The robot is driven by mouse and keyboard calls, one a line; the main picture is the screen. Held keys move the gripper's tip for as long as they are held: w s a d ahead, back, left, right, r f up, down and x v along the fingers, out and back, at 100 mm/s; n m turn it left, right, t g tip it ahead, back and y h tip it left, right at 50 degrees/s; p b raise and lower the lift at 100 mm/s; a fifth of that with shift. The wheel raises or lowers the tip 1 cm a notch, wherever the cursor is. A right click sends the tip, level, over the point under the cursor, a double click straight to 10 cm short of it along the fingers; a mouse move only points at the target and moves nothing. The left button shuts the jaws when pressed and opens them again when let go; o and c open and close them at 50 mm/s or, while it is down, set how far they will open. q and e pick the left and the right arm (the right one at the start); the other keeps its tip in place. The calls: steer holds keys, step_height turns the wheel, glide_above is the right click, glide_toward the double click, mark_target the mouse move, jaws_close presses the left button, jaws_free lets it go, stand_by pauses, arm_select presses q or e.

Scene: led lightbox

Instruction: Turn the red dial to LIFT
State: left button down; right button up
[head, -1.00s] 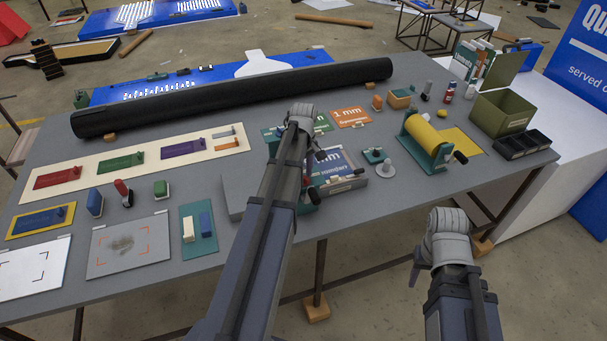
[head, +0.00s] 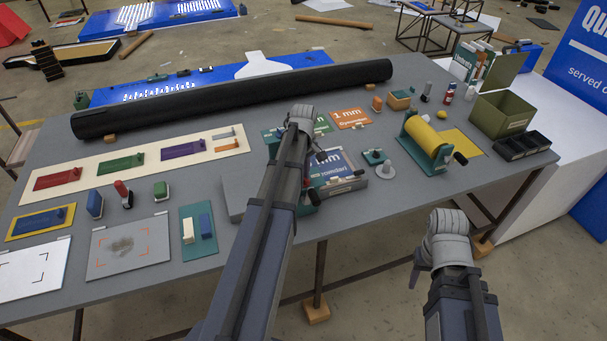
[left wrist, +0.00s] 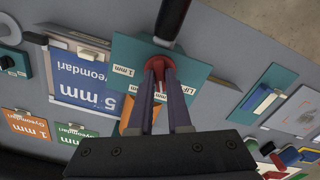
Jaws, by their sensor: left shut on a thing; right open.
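The red dial (left wrist: 158,58) sits on a teal plate (left wrist: 128,52) in the left wrist view. The plate carries white labels, one reading 1 mm (left wrist: 123,70) and one reading LIFT (left wrist: 186,83). My left gripper (left wrist: 162,68) is shut on the dial, its two fingers covering part of it, so where its mark points cannot be told. In the head view my left arm hides most of the dial. My right gripper (head: 415,275) is open and empty, off the table's front edge.
A 5 mm panel (left wrist: 90,82) lies near the plate, with orange and green 1 mm cards (left wrist: 25,125) beyond. A teal roller device (head: 428,140) and green bin (head: 503,114) stand at the right. A long black roll (head: 230,97) lies along the back.

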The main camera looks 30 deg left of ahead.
arm_select(q)
steer(key=n, duration=0.4)
steer(key=shift+n, duration=2.3)
steer(key=c, duration=0.9)
jaws_free()
steer(key=shift+o, duration=0.2)
steer(key=shift+r, duration=0.15)
step_height(320, 180, up, 8)
steer(key=p, duration=0.8)
steer(key=shift+f, duration=0.2)
